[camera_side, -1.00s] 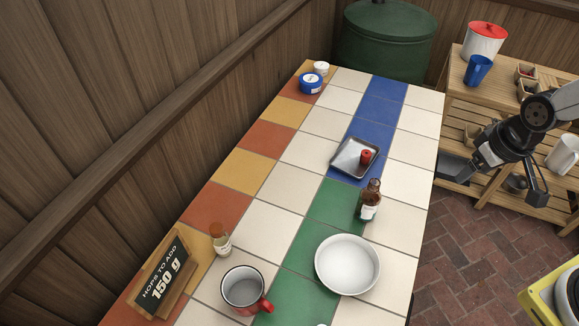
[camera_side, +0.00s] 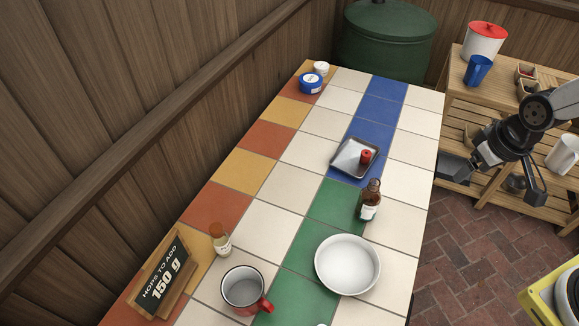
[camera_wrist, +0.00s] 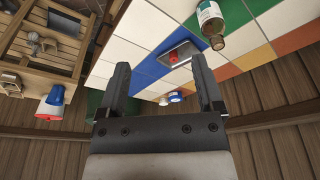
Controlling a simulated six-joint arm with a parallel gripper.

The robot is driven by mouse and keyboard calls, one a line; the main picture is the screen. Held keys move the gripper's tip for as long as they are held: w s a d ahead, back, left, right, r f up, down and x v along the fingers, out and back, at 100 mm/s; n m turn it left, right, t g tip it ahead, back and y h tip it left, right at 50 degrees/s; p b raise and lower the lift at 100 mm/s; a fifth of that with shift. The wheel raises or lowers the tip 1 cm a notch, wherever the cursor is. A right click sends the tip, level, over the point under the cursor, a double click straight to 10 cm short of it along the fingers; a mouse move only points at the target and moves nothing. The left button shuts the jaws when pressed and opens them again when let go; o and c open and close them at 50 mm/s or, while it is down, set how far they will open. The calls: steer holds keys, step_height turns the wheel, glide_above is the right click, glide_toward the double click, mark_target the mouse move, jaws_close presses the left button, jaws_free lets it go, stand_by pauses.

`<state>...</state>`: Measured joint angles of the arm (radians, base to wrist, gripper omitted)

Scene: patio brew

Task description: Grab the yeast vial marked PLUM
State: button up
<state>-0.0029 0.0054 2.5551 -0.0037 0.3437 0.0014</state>
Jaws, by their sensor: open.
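A small vial with a tan cap and pale label (camera_side: 221,240) stands upright on the tiled table near the chalk sign. A small red-capped item (camera_side: 366,157), perhaps another vial, is on a metal tray (camera_side: 341,168); it also shows in the wrist view (camera_wrist: 174,58). No marking is legible as PLUM on either one. My gripper (camera_side: 497,180) is open and empty, off the right side of the table, well apart from both. Its two fingers also show in the wrist view (camera_wrist: 160,66).
A brown bottle (camera_side: 371,200), white bowl (camera_side: 347,265), red-rimmed mug (camera_side: 243,288) and chalk sign reading 150 g (camera_side: 164,279) stand on the table. Blue and white tubs (camera_side: 312,84) sit at the far end. A wooden shelf (camera_side: 455,95) is at right.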

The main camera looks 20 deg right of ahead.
steer(key=w+a+f+n+t+y, duration=0.1)
steer(key=w+a+n+t, duration=0.1)
steer(key=w+a, duration=0.3)
steer(key=w+a+f+n+t, duration=0.1)
steer(key=w+a+n, duration=0.15)
steer(key=w, duration=0.55)
steer(key=w+a+f+n+t+y, duration=0.15)
steer(key=w+a, duration=0.25)
steer(key=a, duration=0.4)
steer(key=w+a+f+n+y, duration=0.2)
steer(key=w+a+f+y, duration=0.1)
steer(key=a, duration=0.5)
steer(key=n+g+y, duration=0.3)
steer(key=n+y, duration=0.4)
steer(key=y, duration=0.1)
glide_toward(221, 228)
steer(key=x, duration=0.6)
steer(key=shift+w+a+f+m+h, duration=0.15)
steer(key=shift+a+f, duration=0.05)
steer(key=shift+a, duration=0.25)
steer(key=shift+w+a+f+m+h, duration=0.1)
steer(key=shift+w+a+f+m, duration=0.1)
steer(key=shift+a, duration=0.2)
steer(key=shift+a, duration=0.1)
steer(key=shift+x, duration=2.5)
steer(key=shift+f, duration=0.1)
steer(key=shift+c, duration=0.2)
